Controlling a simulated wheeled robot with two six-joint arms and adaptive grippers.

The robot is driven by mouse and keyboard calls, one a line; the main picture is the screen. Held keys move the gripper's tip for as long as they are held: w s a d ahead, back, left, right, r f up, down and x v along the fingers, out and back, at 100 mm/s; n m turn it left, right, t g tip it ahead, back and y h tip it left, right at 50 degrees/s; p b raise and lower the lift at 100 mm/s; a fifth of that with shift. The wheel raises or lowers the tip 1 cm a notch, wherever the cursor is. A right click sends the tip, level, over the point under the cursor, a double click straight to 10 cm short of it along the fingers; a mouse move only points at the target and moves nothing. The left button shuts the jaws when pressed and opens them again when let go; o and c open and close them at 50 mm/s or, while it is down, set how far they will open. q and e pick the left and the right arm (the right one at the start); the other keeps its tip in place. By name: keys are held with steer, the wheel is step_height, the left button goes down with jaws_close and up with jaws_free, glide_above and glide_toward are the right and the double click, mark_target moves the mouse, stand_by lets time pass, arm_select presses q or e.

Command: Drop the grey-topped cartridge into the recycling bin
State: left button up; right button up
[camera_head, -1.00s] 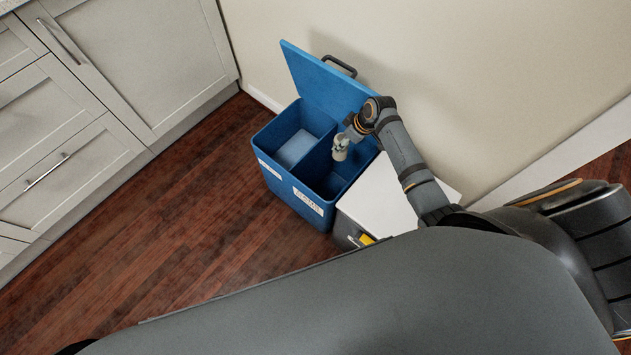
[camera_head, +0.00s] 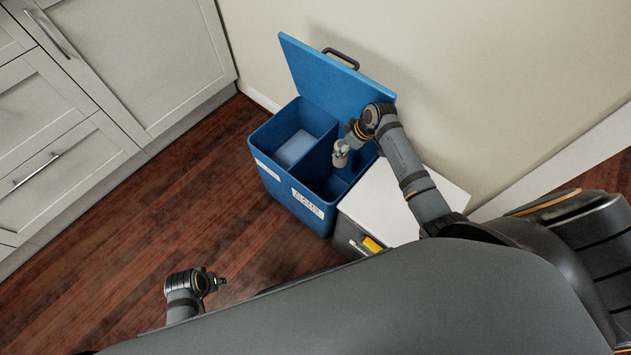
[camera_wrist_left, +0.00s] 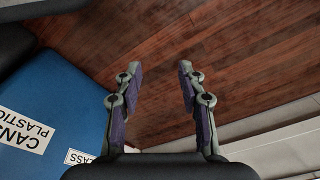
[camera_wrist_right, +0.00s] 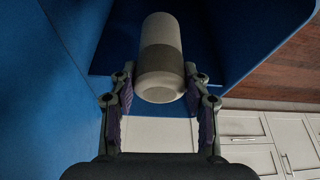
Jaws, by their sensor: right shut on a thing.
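The cartridge (camera_head: 340,158) is a small pale cylinder with a darker grey band, seen close in the right wrist view (camera_wrist_right: 161,62). My right gripper (camera_head: 346,147) is shut on it and holds it above the right-hand compartment of the blue recycling bin (camera_head: 285,188). In the right wrist view its fingers (camera_wrist_right: 160,88) lie on both sides of the cartridge. The bin's lid (camera_head: 325,80) is up. My left gripper (camera_head: 217,281) is low at the bottom left, apart from the bin; in the left wrist view its fingers (camera_wrist_left: 158,85) are open and empty.
A white-topped box (camera_head: 385,205) stands right beside the bin, under my right arm. Grey cabinets (camera_head: 110,75) stand at the left and a wall rises behind the bin. The wooden floor (camera_head: 150,215) left of the bin is clear.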

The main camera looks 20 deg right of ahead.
arm_select(q)
steer(key=shift+w+d+r+b, duration=0.1)
steer(key=shift+d+r+b, duration=0.1)
steer(key=shift+r, duration=0.6)
steer(key=shift+w+d+r+b, duration=0.1)
steer(key=shift+d+r+b, duration=0.1)
steer(key=shift+r, duration=0.6)
steer(key=shift+w+d+r+b, duration=0.1)
steer(key=shift+d+r+b, duration=0.1)
steer(key=shift+r, duration=0.6)
arm_select(e)
steer(key=shift+f, duration=0.6)
steer(key=o, duration=1.3)
steer(key=v, duration=1.2)
steer(key=shift+s, duration=0.1)
